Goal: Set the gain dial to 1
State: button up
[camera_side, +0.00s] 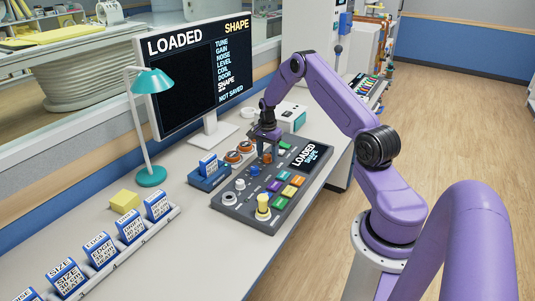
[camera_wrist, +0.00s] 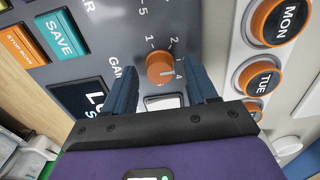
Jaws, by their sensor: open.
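The gain dial is a round orange knob (camera_wrist: 160,68) in the wrist view, with part of the word GAIN on its left and small numbers around it. The 1 is at its upper left and the 2 at its upper right. A pale pointer mark on the knob seems to face right, toward the 4; its exact setting is hard to read. My gripper (camera_wrist: 161,75) is open, with one dark blue finger on each side of the knob and a gap to both. In the side view my gripper (camera_side: 266,146) is down over the panel and partly hides the knob.
The dark control panel (camera_side: 245,212) carries coloured buttons, a yellow knob (camera_side: 263,206) and a small screen (camera_side: 307,156). Orange-ringed day buttons (camera_wrist: 278,20) stand close on the right in the wrist view. A monitor (camera_side: 195,70), teal lamp (camera_side: 153,80) and blue cards line the desk.

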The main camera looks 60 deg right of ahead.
jog(key=shift+f, duration=0.2)
jog(key=c, duration=1.1)
jog(key=shift+o, duration=0.2)
